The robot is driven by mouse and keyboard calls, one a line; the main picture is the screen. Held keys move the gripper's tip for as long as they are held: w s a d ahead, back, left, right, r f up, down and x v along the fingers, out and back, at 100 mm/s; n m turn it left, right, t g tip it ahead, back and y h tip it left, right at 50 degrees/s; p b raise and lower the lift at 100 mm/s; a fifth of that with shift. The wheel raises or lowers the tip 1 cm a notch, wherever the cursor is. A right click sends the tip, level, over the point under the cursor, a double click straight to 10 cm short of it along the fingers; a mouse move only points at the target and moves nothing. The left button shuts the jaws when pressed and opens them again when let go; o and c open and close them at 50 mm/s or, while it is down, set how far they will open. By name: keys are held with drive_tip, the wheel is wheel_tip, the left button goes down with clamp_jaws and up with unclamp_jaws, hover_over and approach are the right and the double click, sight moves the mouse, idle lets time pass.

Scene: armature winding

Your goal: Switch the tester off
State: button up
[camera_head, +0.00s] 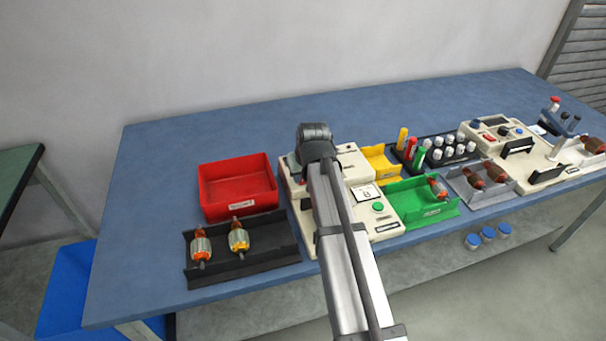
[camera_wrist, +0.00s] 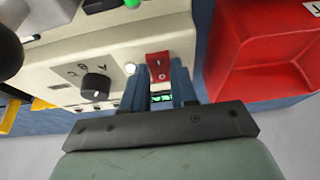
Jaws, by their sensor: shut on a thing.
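The tester is a cream box that shows in the wrist view (camera_wrist: 75,65) and in the head view (camera_head: 350,160). In the wrist view its face carries a red rocker switch (camera_wrist: 157,61), a black knob (camera_wrist: 95,86) with letters around it and a small white lamp (camera_wrist: 130,68). My gripper (camera_wrist: 160,72) is at the red switch, one finger on either side of it, shut on it. Which way the rocker is tilted I cannot tell. In the head view my arm hides the fingers, the switch and part of the tester.
A red bin (camera_head: 237,185) stands close beside the tester; it also shows in the wrist view (camera_wrist: 262,60). A black tray (camera_head: 262,262) with two armatures lies in front of the bin. Yellow (camera_head: 378,160) and green (camera_head: 410,204) bins stand right of the tester. The table's back left is clear.

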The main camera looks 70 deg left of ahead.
clamp_jaws()
drive_tip(key=shift+a+r+h, duration=0.15)
drive_tip(key=shift+a+h, duration=0.3)
drive_tip(key=shift+h, duration=0.95)
drive_tip(key=o, duration=0.7)
unclamp_jaws()
drive_tip(key=shift+o, duration=0.2)
drive_tip(key=shift+r, duration=0.1)
wheel_tip(320, 180, up, 14)
drive_tip(key=d, duration=0.2)
drive_tip(key=shift+f, duration=0.2)
